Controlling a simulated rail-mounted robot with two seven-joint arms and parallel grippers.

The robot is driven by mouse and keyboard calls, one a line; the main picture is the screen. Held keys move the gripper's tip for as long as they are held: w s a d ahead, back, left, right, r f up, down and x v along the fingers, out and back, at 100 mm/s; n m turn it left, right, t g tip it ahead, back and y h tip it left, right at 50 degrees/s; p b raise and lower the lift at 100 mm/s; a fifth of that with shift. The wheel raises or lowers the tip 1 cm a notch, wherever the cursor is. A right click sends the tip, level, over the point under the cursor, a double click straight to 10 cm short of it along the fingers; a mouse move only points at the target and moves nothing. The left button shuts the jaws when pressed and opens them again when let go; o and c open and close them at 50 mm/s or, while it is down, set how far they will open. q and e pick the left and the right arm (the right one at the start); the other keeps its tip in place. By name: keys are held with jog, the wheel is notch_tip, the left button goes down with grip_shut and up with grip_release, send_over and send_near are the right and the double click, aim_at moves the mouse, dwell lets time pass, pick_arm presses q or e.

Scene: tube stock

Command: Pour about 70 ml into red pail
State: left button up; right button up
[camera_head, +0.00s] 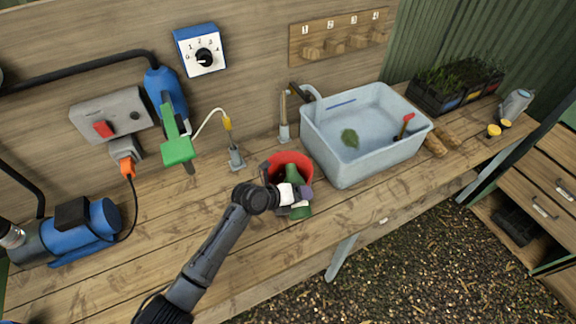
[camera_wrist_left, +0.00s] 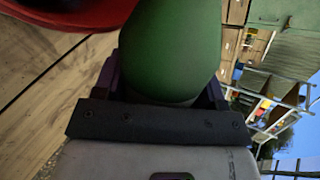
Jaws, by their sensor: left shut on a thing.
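The red pail (camera_head: 272,160) stands on the wooden bench in front of the wall, left of the grey basin. My left gripper (camera_head: 296,194) is at the near side of the pail, shut on a green bottle (camera_head: 301,213). The bottle's narrower green end lies over the pail's opening and its wider end points toward the front of the bench, so it looks tipped. In the left wrist view the green bottle (camera_wrist_left: 172,50) fills the space between the fingers, and the red pail (camera_wrist_left: 60,12) shows at upper left. No liquid stream is visible, and the pail's contents are hidden.
A grey basin (camera_head: 340,165) with a green leaf-like patch and a red-handled tool stands right of the pail. A blue pump (camera_head: 85,230) sits at the left. A dial box (camera_head: 200,50) hangs on the wall. The bench front is mostly clear.

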pick_arm(q)
jog(key=shift+w+a+r+n+g, duration=0.1)
jog(key=shift+w+r+n+g, duration=0.2)
jog(key=shift+r, duration=0.4)
jog(key=shift+w+r+n+g, duration=0.2)
jog(key=shift+w+r+g, duration=0.2)
jog(key=shift+r, duration=0.25)
jog(key=shift+s+a+b, duration=0.1)
jog(key=shift+s+b, duration=0.2)
jog(key=shift+s, duration=0.25)
jog(key=shift+s+g, duration=0.1)
jog(key=shift+g, duration=0.2)
jog(key=shift+n+b, duration=0.3)
jog(key=shift+b, duration=0.05)
dwell(0.9)
dwell(0.5)
